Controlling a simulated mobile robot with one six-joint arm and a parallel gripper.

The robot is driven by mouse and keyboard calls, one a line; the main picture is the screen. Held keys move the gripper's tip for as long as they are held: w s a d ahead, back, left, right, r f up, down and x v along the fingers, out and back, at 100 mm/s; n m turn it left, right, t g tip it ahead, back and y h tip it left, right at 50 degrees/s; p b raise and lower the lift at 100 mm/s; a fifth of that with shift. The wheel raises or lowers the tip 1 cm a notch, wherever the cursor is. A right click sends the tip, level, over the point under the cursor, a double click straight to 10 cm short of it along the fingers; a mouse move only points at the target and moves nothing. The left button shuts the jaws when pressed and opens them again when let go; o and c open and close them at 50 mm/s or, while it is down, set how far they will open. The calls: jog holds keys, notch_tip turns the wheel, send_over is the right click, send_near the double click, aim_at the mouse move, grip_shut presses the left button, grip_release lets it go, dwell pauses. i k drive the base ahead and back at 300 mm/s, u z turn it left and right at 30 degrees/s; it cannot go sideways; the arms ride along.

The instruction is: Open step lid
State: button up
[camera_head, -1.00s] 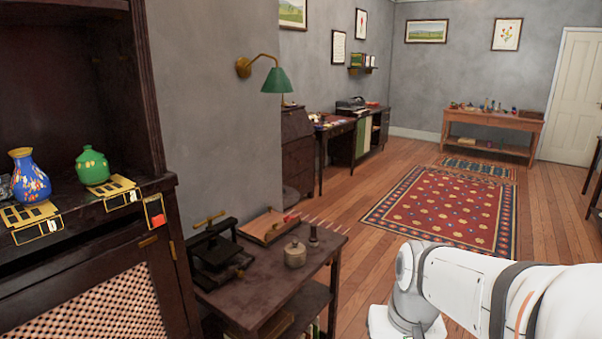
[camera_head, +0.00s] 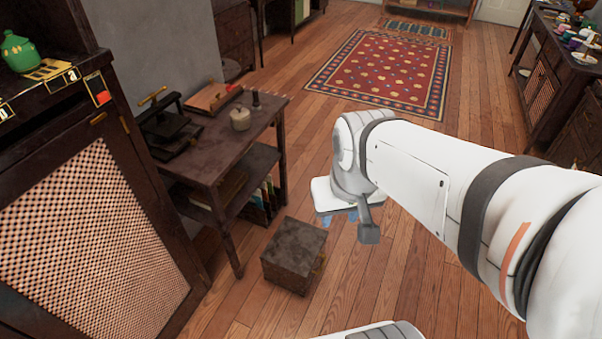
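A dark brown box-shaped step (camera_head: 294,255) stands on the wooden floor in front of the small side table. Its flat top (camera_head: 297,239) looks closed, and a small brass-coloured piece shows on its right side. My white arm reaches in from the right. The end of my arm, with my gripper (camera_head: 345,217), is above the floor to the upper right of the step and apart from it. The arm hides most of the gripper, and its fingers are not clear enough to tell open from shut.
A dark side table (camera_head: 215,150) with a press (camera_head: 163,125) and a lidded pot (camera_head: 240,118) stands behind the step. A cabinet with a mesh door (camera_head: 90,240) is at the left. A red patterned rug (camera_head: 385,70) lies farther back. Floor right of the step is clear.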

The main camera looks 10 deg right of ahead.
aim_at(295, 247)
jog(key=u, duration=0.15)
jog(key=k, duration=0.2)
jog(key=z, duration=0.6)
jog(key=i, duration=0.4)
jog(key=u, duration=0.25)
jog(key=k, duration=1.05)
jog(key=z, duration=0.4)
jog(key=i, duration=1.4)
jog(key=u, duration=0.6)
